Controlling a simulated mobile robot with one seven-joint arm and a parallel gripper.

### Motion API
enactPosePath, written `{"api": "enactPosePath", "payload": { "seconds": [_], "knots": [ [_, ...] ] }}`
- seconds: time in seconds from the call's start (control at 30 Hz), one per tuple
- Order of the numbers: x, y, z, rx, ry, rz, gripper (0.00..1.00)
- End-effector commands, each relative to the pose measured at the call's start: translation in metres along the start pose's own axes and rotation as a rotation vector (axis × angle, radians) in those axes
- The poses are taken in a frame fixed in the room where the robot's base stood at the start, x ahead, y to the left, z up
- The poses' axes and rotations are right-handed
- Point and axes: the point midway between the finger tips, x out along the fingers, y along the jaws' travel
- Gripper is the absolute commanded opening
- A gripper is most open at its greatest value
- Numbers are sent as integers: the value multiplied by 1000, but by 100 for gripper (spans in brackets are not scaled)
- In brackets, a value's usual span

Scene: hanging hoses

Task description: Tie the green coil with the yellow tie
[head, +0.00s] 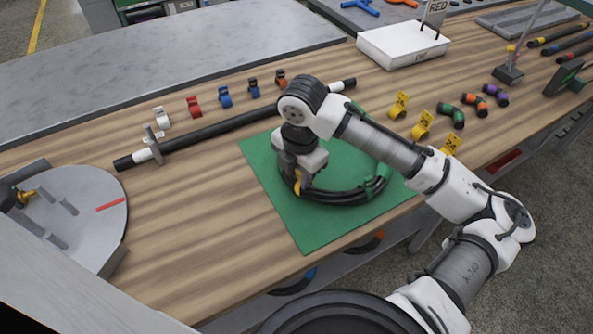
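The coil (345,196) lies on a green mat (283,215). Its near side is black, and green parts (378,180) show at its right and far side. My gripper (298,187) points down over the coil's left side. A small yellow piece (297,184), which looks like the yellow tie, shows at the fingertips against the coil. Whether it is around the coil or only held beside it, I cannot tell. The fingers are too small and partly hidden to show whether they are open or shut. My arm covers part of the coil.
Yellow numbered tags (421,126) stand right of the mat, with short coloured hose pieces (451,115) beyond. A long black bar (230,124) lies behind, near coloured clips (225,97). A white box (402,43) stands at the back. The wood left of the mat is clear.

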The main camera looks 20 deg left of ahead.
Motion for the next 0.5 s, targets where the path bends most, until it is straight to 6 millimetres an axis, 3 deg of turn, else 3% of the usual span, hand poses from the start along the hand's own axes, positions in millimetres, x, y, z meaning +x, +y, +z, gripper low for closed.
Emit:
{"api": "enactPosePath", "payload": {
  "seconds": [0.03,0.17,0.37,0.5],
  "knots": [
    [34,-12,-7,-2,29,-69,44],
    [31,-12,-6,-2,28,-68,44],
    [3,-11,-7,-2,22,-59,42],
    [-33,-9,-8,-4,14,-44,44]
  ]
}}
